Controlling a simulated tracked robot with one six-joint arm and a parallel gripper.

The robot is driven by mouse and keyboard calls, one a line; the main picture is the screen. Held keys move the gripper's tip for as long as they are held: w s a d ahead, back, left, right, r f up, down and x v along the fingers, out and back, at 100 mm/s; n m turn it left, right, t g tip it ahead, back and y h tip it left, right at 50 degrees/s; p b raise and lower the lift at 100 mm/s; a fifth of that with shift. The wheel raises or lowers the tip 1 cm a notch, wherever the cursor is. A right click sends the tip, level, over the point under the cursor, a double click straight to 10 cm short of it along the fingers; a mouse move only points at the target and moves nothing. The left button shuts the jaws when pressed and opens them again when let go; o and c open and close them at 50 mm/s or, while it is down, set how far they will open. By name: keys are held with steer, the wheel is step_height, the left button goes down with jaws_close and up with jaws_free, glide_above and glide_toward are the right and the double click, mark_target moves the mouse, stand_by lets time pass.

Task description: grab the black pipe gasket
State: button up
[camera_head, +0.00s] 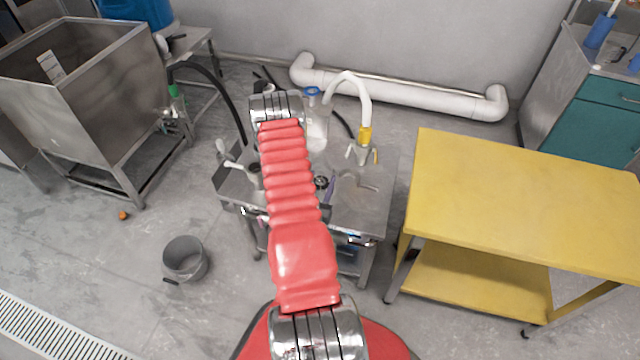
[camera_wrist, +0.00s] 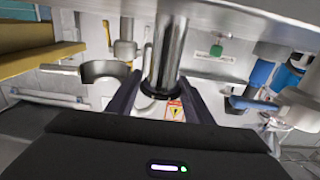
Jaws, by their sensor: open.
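The black pipe gasket (camera_wrist: 161,91) is a dark ring around the lower end of a shiny metal pipe (camera_wrist: 169,48) in the wrist view. My gripper (camera_wrist: 160,77) is open, with one dark finger on each side of the pipe and gasket. A gap shows between the fingers and the gasket; I cannot tell the exact depth. In the head view my red arm hides the gripper, the pipe and the gasket.
A small metal table (camera_head: 365,215) stands below my arm, with a white hose (camera_head: 362,100) and other fittings. A yellow table (camera_head: 520,200) is at right, a metal tank (camera_head: 110,95) at left. A grey bucket (camera_head: 185,259) stands on the floor.

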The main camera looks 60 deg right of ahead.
steer(key=d, duration=0.3)
steer(key=shift+w+d, duration=0.1)
steer(key=shift+w, duration=0.2)
steer(key=c, duration=0.7)
steer(key=shift+r, duration=0.1)
steer(key=shift+r, duration=4.9)
